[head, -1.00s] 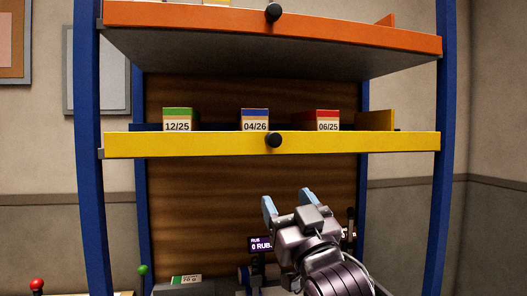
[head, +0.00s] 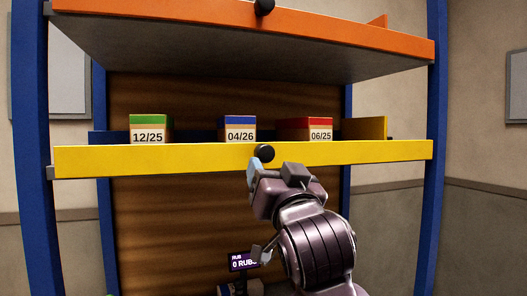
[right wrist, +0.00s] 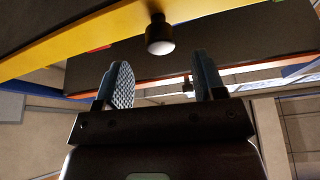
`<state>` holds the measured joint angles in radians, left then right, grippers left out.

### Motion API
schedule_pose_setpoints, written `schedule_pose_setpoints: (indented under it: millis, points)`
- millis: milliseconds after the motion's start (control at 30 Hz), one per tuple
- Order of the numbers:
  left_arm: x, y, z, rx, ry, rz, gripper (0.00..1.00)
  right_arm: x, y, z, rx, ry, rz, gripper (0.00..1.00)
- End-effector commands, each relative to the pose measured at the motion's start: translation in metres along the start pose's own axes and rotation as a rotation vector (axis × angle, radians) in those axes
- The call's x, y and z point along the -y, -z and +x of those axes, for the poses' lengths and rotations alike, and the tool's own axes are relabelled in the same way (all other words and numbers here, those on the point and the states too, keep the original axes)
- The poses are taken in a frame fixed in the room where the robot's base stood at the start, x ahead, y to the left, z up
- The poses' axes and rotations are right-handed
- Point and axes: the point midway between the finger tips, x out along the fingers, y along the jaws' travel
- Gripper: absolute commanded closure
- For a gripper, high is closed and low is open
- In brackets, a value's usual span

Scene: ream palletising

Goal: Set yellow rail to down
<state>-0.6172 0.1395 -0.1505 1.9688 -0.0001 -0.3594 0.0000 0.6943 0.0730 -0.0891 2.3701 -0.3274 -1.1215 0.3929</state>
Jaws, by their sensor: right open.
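The yellow rail (head: 345,153) runs across the front of the middle shelf, with a black round knob (head: 264,153) at its middle. In the right wrist view the rail (right wrist: 88,38) slants across the upper left and the knob (right wrist: 160,36) hangs ahead of the fingers. My right gripper (head: 259,168) is just below the knob, partly hiding the rail's lower edge. Its two blue fingers (right wrist: 161,85) are open and empty, with the knob beyond them and apart from them. My left gripper is not in view.
Boxes with a green top (head: 150,128), a blue top (head: 238,129) and a red top (head: 306,128) stand behind the yellow rail. An orange rail (head: 345,32) with its own knob is above. Blue posts (head: 434,190) flank the shelf. A small display (head: 243,262) is below.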

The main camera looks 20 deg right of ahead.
Motion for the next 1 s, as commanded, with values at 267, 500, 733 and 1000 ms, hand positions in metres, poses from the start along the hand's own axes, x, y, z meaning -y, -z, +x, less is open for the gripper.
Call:
schedule_pose_setpoints:
  millis: [267,500,733,1000]
  points:
    - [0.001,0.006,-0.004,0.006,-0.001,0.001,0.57,0.000,0.002,0.046,0.000,-0.001,-0.002,0.37]
    - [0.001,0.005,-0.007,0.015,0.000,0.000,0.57,0.000,0.001,0.065,-0.001,0.000,-0.001,0.37]
    - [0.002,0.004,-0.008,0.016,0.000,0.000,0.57,0.000,0.000,0.068,-0.001,0.000,0.000,0.37]
    - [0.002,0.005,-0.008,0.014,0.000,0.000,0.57,0.000,0.000,0.067,-0.001,0.000,0.000,0.61]
